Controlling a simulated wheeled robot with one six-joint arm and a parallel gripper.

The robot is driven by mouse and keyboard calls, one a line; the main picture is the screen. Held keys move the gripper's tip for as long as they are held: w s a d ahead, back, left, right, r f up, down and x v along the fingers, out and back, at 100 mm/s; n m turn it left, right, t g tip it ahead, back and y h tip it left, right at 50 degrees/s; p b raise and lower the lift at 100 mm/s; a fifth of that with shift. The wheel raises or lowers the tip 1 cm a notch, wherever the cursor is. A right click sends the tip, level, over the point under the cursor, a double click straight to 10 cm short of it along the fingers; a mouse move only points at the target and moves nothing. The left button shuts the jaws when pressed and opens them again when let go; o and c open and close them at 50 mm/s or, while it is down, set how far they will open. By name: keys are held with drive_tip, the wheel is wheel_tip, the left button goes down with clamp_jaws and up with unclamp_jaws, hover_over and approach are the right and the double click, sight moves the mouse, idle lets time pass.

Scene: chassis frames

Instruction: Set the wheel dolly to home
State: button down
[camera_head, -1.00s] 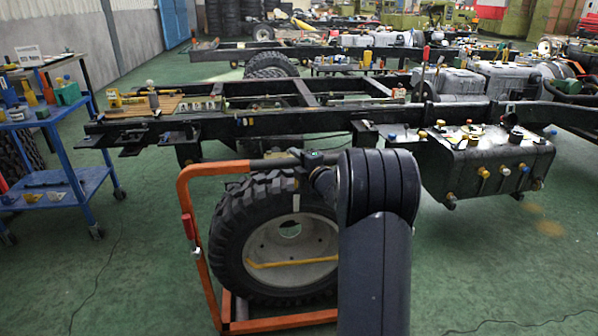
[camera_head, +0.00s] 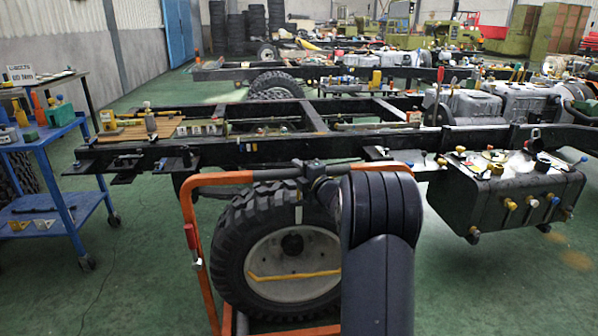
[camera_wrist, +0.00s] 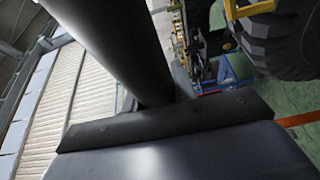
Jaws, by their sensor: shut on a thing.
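The wheel dolly is an orange tube frame (camera_head: 188,222) standing in front of the chassis in the head view. It carries a large black tyre (camera_head: 233,240) on a pale rim, with a yellow bar across the rim. My gripper (camera_head: 312,172) is shut on the dark grip section (camera_head: 262,174) of the dolly's top bar. My dark arm hides the right part of the dolly. In the wrist view the dark bar (camera_wrist: 115,50) runs up from my gripper (camera_wrist: 170,115); the fingertips are hard to make out. The tyre (camera_wrist: 275,40) shows at upper right.
The black chassis rail (camera_head: 300,148) lies just beyond the dolly, with a dark tank (camera_head: 490,200) at right. A blue cart (camera_head: 60,180) with tools stands at left. Green floor is open between cart and dolly, and at lower right.

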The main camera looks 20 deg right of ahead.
drive_tip(key=c, duration=1.2)
unclamp_jaws()
drive_tip(key=shift+w, duration=0.15)
drive_tip(key=shift+o, duration=0.2)
drive_tip(key=s+d, duration=0.1)
drive_tip(key=s, duration=0.9)
drive_tip(key=shift+s+d+p, duration=0.15)
drive_tip(key=shift+s+p, duration=0.15)
drive_tip(key=shift+s, duration=0.1)
drive_tip(key=shift+w, duration=0.15)
drive_tip(key=w, duration=0.3)
drive_tip(key=w+a, duration=0.1)
drive_tip(key=w, duration=0.6)
drive_tip(key=shift+w+a+b, duration=0.1)
drive_tip(key=shift+a+b, duration=0.05)
drive_tip(key=shift+b, duration=0.15)
